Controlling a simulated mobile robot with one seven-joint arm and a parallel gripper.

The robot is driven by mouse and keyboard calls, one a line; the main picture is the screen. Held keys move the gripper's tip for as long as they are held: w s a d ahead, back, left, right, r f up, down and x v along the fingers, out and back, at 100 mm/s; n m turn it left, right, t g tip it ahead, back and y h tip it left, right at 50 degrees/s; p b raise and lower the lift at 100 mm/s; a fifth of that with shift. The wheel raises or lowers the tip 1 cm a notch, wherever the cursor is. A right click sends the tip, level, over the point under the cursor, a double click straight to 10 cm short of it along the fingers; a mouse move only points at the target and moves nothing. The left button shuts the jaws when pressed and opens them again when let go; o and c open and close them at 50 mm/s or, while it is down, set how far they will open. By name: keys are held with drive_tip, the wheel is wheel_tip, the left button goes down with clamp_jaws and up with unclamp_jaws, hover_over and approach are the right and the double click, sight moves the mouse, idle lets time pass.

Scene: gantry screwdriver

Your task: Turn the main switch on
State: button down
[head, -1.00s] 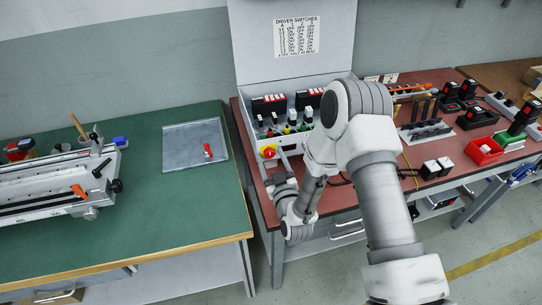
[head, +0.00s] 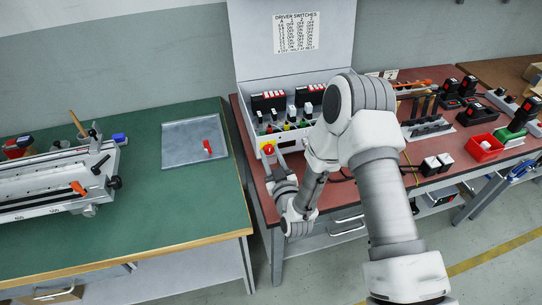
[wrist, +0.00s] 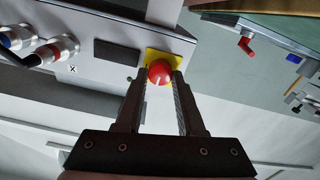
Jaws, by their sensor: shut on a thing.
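The main switch is a red round knob (wrist: 160,72) on a yellow plate (wrist: 176,62), on the front of the grey control box. In the head view the red knob (head: 268,148) shows at the box's front left corner, just beyond my gripper. In the wrist view my gripper (wrist: 161,77) has its two dark fingers on either side of the knob, shut on it. A small pale mark shows on the knob. The fingertips partly cover the knob's sides.
The control box (head: 290,88) has its lid up, with a driver switches chart (head: 298,33) inside and several plugs and black modules below. A green table (head: 150,225) with a metal plate (head: 196,142) and a red-handled piece stands at left. A red bin (head: 485,148) is at right.

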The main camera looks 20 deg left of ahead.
drive_tip(key=m+b, duration=0.1)
drive_tip(key=b, duration=0.1)
drive_tip(key=m+b, duration=0.2)
drive_tip(key=shift+w+f+m, duration=0.1)
drive_tip(key=shift+f+m, duration=0.1)
drive_tip(key=shift+m, duration=0.1)
drive_tip(key=m+b, duration=0.4)
drive_tip(key=m, duration=0.1)
drive_tip(key=shift+d+b, duration=0.1)
drive_tip(key=shift+b, duration=0.2)
drive_tip(key=m+b, duration=0.2)
drive_tip(key=m, duration=0.3)
drive_tip(key=shift+r+b, duration=0.1)
drive_tip(key=shift+b, duration=0.3)
drive_tip(key=shift+w+m+b, duration=0.1)
drive_tip(key=shift+m+b, duration=0.7)
drive_tip(key=shift+m, duration=1.1)
drive_tip(key=shift+r, duration=0.1)
drive_tip(key=c, duration=0.5)
unclamp_jaws()
drive_tip(key=shift+d, duration=0.1)
